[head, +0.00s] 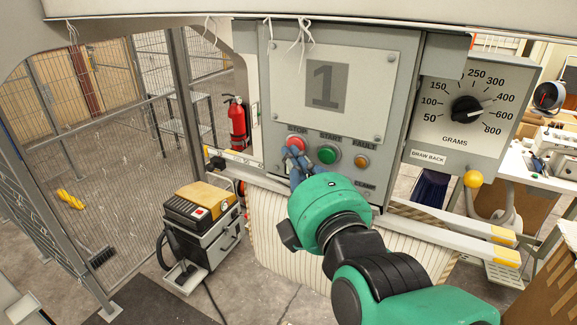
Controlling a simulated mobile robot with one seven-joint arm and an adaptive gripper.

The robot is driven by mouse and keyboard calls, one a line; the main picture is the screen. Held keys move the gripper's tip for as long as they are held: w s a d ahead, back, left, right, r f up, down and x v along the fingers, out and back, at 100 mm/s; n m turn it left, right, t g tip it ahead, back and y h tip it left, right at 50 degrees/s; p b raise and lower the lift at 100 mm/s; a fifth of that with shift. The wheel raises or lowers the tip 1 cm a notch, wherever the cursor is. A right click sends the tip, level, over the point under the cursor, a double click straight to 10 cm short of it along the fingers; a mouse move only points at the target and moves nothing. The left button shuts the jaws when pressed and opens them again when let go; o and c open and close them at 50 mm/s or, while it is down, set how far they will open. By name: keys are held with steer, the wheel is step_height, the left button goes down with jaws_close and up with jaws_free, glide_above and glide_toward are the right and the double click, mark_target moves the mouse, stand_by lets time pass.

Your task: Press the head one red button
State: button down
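The panel marked "1" (336,88) is a grey box in the upper middle of the head view. Its red button (297,143), labelled STOP, is at the panel's lower left. Beside it are a green START button (328,154) and an orange FAULT light (361,161). My gripper (292,157) is at the red button, its blue-grey fingers overlapping the button's lower part in the picture. I cannot tell whether it touches the button. My green and black arm reaches up from the lower right. The finger opening is too small to judge.
A grams dial (466,109) is right of the panel, with a yellow knob (473,179) below. A striped pillow cover (400,246) hangs under the panel. A toolbox cart (203,221) stands at left, and a red extinguisher (237,123) behind. Mesh fencing closes the left.

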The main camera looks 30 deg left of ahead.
steer(key=shift+s+r+p, duration=0.1)
steer(key=shift+p, duration=0.2)
steer(key=s+a+p+v, duration=0.2)
steer(key=p+v, duration=0.2)
steer(key=v, duration=0.8)
steer(key=shift+s+d+p, duration=0.25)
steer(key=shift+d+p, duration=0.05)
steer(key=shift+p, duration=0.05)
stand_by(0.6)
steer(key=w+d+f+m+g+h+b, duration=0.2)
steer(key=w+d+f+m+h+b, duration=0.15)
steer(key=d+f+m, duration=0.4)
steer(key=w+d+f+m+g+h+b, duration=0.1)
steer(key=w+d+f+m+h+b, duration=0.25)
steer(key=d+f+m+b, duration=0.35)
steer(key=s+d+f+m+g+h+b, duration=0.2)
steer(key=d+f+m, duration=0.4)
steer(key=d, duration=0.5)
steer(key=s+d+f+m+g+h+b, duration=0.2)
steer(key=d+f+m, duration=0.4)
steer(key=d, duration=0.5)
steer(key=shift+s+d+f+h, duration=0.15)
steer(key=shift+s+f+h, duration=0.35)
steer(key=shift+f+h, duration=0.4)
